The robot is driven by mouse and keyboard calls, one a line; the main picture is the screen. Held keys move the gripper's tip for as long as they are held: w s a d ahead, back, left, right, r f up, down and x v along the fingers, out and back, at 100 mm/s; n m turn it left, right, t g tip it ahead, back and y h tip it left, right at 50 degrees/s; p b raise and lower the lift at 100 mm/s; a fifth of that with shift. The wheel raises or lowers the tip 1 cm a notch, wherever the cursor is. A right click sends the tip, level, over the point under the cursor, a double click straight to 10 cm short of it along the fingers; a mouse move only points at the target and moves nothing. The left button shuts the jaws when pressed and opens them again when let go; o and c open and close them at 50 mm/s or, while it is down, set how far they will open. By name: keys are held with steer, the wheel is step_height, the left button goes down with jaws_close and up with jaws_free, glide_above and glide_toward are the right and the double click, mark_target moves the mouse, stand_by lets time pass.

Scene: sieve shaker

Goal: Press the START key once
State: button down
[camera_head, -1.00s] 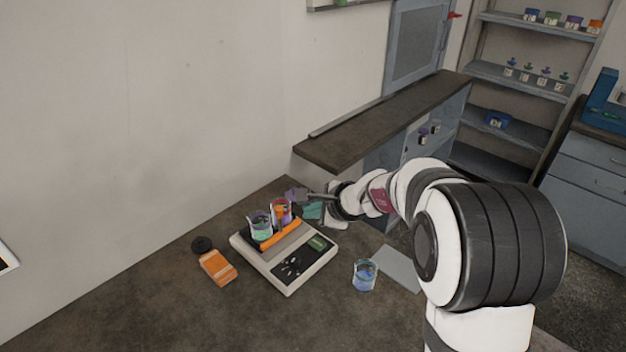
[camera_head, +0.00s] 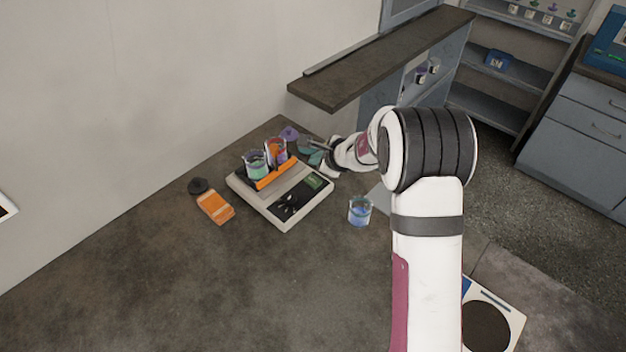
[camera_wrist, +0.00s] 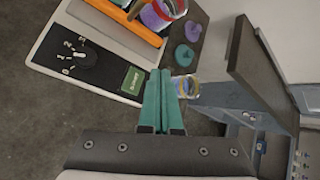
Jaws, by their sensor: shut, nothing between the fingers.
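The sieve shaker (camera_head: 250,197) is a pale box with a dark front panel, standing on the worktop. A dial (camera_wrist: 84,56) marked 0 to 3 is on the same panel. My gripper (camera_wrist: 160,72) has teal fingers closed together and empty. In the wrist view the fingertips appear just right of the key, apart from it; their height above the panel is unclear. In the head view my gripper (camera_head: 314,156) is beyond the shaker's right end.
Beakers with coloured contents (camera_head: 256,165) stand on the shaker behind an orange bar (camera_head: 277,173). A beaker of blue liquid (camera_head: 360,211) stands to its right. Purple and teal discs (camera_wrist: 185,55) lie near the gripper. The front worktop is clear.

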mark_target(310, 175)
steer(key=shift+f, duration=2.3)
steer(key=shift+f, duration=0.1)
steer(key=shift+f, duration=0.3)
